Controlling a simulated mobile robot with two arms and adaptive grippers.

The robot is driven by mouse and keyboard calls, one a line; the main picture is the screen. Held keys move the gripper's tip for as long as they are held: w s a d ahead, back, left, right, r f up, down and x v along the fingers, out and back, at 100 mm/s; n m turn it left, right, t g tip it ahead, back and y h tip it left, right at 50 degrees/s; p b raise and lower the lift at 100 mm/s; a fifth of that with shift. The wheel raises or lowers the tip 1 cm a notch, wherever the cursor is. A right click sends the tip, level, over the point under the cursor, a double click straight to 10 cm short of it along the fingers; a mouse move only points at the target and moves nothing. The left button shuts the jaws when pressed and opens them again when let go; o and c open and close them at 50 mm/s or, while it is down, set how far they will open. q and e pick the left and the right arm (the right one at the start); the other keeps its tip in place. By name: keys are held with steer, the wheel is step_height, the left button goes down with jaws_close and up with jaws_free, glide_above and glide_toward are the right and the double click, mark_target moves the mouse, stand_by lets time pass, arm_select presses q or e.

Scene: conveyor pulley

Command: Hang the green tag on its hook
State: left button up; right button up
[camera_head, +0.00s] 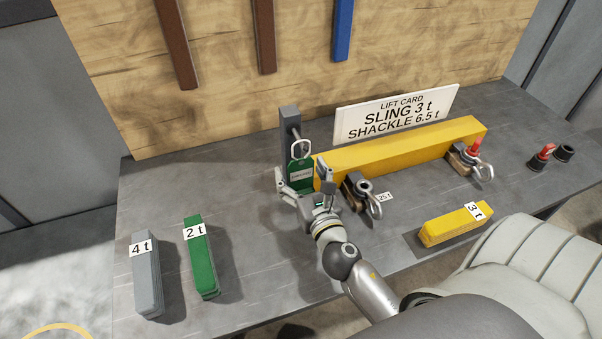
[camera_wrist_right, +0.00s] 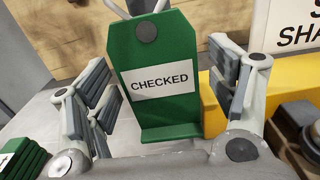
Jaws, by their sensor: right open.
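The green tag (camera_head: 301,176) hangs upright at the grey hook post (camera_head: 289,135) on the bench. Its white loop is up by the post's peg and looks to be around it, though the contact is too small to be sure. My right gripper (camera_head: 303,181) is open, with one finger on each side of the tag. In the right wrist view the tag (camera_wrist_right: 152,55), marked CHECKED, stands between the spread fingers (camera_wrist_right: 160,90), with gaps at both sides. Its loop is cut off at the top there. My left gripper is not in view.
A yellow beam (camera_head: 400,148) and a lift card sign (camera_head: 398,112) stand right of the post. A shackle (camera_head: 365,192) lies close right of my gripper. Grey (camera_head: 147,280) and green (camera_head: 201,262) slings lie left, a yellow sling (camera_head: 452,227) right.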

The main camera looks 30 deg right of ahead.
steer(key=v, duration=1.2)
stand_by(0.4)
steer(key=shift+f, duration=0.1)
